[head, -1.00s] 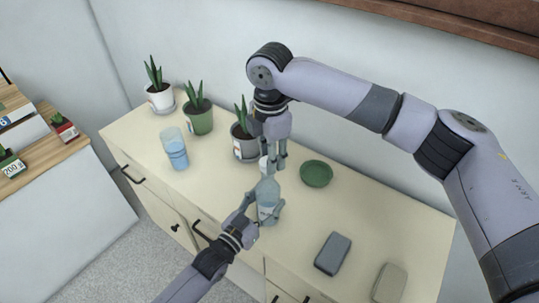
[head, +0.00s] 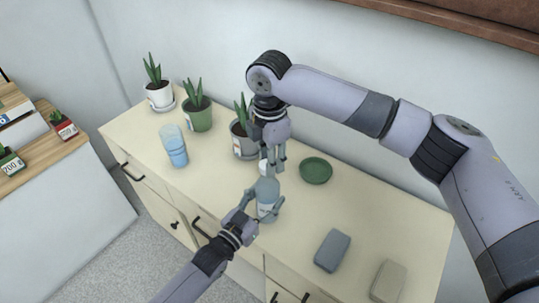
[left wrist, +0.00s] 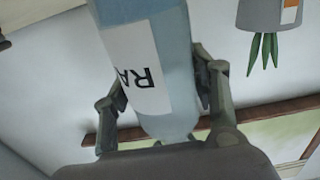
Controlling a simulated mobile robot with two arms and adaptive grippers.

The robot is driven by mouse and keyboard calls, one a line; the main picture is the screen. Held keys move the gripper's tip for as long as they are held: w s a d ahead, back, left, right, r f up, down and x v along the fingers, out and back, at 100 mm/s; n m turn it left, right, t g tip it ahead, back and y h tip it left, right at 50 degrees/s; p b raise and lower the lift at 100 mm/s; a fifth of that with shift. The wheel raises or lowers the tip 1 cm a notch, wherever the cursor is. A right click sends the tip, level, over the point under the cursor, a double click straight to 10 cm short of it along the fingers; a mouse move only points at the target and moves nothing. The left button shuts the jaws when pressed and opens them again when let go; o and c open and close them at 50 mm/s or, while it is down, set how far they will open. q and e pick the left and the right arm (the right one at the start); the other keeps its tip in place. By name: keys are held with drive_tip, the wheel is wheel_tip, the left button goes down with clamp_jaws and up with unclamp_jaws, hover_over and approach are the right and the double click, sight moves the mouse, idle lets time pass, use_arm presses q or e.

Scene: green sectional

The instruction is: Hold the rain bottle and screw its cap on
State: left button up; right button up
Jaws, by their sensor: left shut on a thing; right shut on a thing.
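The rain bottle (head: 266,205) is pale blue and stands about upright near the front edge of the cabinet top. My left gripper (head: 261,212) is shut on its body from the front left. In the left wrist view the bottle (left wrist: 178,60) fills the space between the fingers, with a white label reading "RA". My right gripper (head: 272,164) points down just above the bottle and is shut on the white cap (head: 264,167), which its fingers partly hide. The cap is over the bottle's top; I cannot tell whether they touch.
Behind stand potted plants, the grey pot (head: 240,142) close to my right gripper. A clear bottle with blue contents (head: 174,146) stands left. A green dish (head: 316,171), a dark grey block (head: 332,250) and a beige block (head: 388,282) lie right. The cabinet top between them is clear.

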drive_tip(key=shift+f, duration=0.6)
idle(0.5)
